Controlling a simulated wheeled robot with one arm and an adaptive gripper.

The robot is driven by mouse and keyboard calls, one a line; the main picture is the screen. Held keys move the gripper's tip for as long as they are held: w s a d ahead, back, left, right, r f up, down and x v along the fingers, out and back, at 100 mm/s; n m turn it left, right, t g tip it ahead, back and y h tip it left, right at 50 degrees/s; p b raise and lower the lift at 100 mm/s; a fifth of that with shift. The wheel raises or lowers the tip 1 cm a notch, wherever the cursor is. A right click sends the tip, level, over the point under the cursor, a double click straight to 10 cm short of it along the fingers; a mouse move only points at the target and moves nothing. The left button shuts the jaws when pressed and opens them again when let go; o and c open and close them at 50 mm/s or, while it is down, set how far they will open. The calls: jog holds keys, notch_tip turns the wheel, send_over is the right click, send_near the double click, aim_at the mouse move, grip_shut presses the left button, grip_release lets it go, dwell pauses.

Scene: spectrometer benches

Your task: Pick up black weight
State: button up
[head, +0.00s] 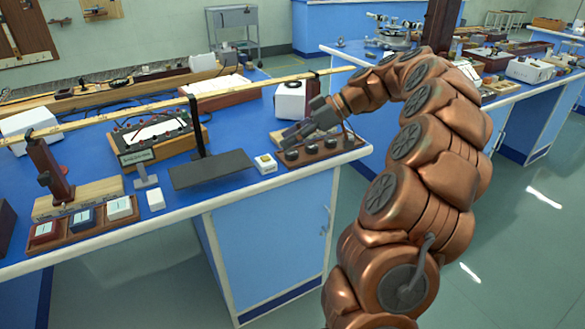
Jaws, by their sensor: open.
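Several small, dark, round pieces that look like black weights sit in a row on a brown wooden tray (312,160), at the right front corner of the blue bench. The leftmost black weight (292,155) is nearest the bench front, and another black weight (331,143) sits further right. My gripper (291,133) is open, with its fingers pointing left and down, just above and behind the row. It hides part of the tray's back. I see nothing between the fingers, and the small gap to the weights is hard to judge.
Left of the tray are a small white box (266,163) and a black plate with an upright post (210,169). A white block (291,100) stands behind my gripper. A long wooden rule (160,108) crosses the bench. The floor at right is clear.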

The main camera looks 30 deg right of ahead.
jog(key=t+b, duration=0.2)
send_near(292, 151)
jog(key=shift+w+a+f+n+h, duration=0.25)
jog(key=shift+a+f+n+h, duration=0.05)
jog(key=shift+a, duration=0.3)
jog(key=shift+w+a+f, duration=0.3)
jog(key=shift+w+a, duration=0.05)
jog(key=shift+a, duration=0.25)
jog(key=shift+x, duration=3.05)
jog(key=shift+c, duration=0.4)
grip_shut()
